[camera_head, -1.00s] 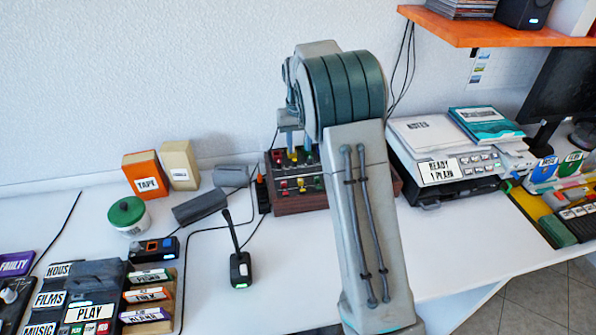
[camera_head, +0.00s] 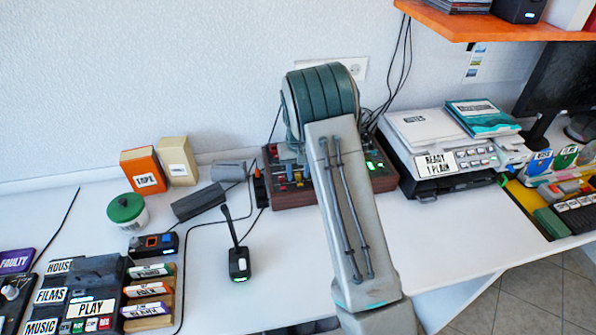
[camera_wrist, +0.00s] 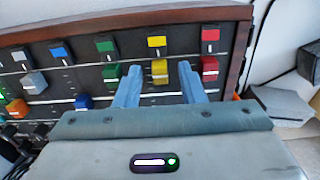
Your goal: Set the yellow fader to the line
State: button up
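The yellow fader (camera_wrist: 160,72) is a small yellow cap on the dark panel of the wood-framed mixer (camera_wrist: 130,16), seen in the wrist view. A white line (camera_wrist: 220,94) runs across the panel, lower in the picture than the yellow cap, with a gap between them. My gripper (camera_wrist: 160,70) has its two blue fingers apart, one on each side of the yellow cap; I cannot tell whether either touches it.
A red fader (camera_wrist: 210,68) is close to the right finger and a green fader (camera_wrist: 111,74) close to the left one. A yellow block (camera_wrist: 156,41) lies above the yellow fader. A microphone (camera_head: 239,262) stands in front of the mixer; a printer-like device (camera_head: 440,160) stands to its right.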

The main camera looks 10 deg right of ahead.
aim_at(295, 170)
grip_shut()
jog(key=shift+w, duration=2)
grip_release()
jog(key=shift+r, duration=0.15)
notch_tip(295, 170, up, 14)
jog(key=b, duration=0.1)
jog(key=shift+f, duration=0.2)
jog(key=shift+r, duration=0.1)
